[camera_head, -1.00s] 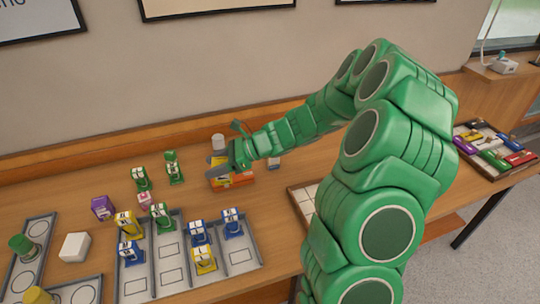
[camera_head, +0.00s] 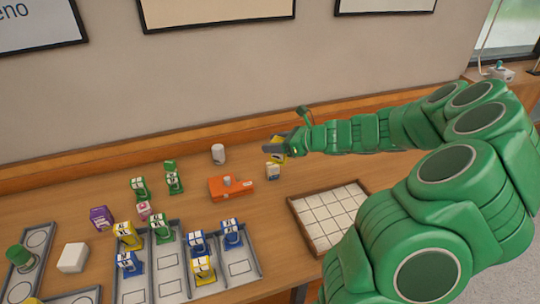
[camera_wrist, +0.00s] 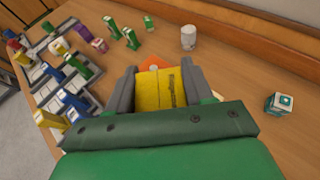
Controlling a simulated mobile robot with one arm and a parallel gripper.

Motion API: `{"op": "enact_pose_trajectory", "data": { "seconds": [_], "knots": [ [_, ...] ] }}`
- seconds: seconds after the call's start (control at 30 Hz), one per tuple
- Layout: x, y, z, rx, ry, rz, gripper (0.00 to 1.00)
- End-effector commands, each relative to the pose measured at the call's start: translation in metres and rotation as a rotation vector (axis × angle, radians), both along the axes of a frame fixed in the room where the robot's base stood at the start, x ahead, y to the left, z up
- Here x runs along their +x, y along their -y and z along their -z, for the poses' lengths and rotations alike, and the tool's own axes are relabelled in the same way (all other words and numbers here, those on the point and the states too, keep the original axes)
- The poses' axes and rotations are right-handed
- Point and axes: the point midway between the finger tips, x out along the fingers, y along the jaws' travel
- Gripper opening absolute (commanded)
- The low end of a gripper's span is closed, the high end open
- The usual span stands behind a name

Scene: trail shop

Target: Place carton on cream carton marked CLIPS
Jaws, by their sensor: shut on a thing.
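A yellow carton (camera_wrist: 160,90) with dark print on its side sits between the fingers of my gripper (camera_head: 290,147). My gripper is shut on it and holds it above the back of the table. In the head view only part of the yellow carton (camera_head: 277,147) shows beside the fingers. A small cream carton (camera_head: 273,172) stands on the table just below and a little left of my gripper. In the wrist view a pale carton with a green mark (camera_wrist: 279,104) stands right of the fingers, apart from them. I cannot read CLIPS on any carton.
An orange object (camera_head: 231,188) lies left of the cream carton, with a white cylinder (camera_head: 218,154) behind it. A gridded tray (camera_head: 330,215) lies to the right. Grey trays (camera_head: 188,270) with several coloured objects fill the left. The wall is close behind.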

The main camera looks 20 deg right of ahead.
Motion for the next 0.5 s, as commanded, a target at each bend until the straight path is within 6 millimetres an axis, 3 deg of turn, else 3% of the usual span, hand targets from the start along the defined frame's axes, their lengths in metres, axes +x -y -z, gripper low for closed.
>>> {"op": "enact_pose_trajectory", "data": {
  "seconds": [0.5],
  "knots": [
    [0.072, 0.011, 0.034, -0.002, -0.001, -0.002, 0.17]
  ]
}}
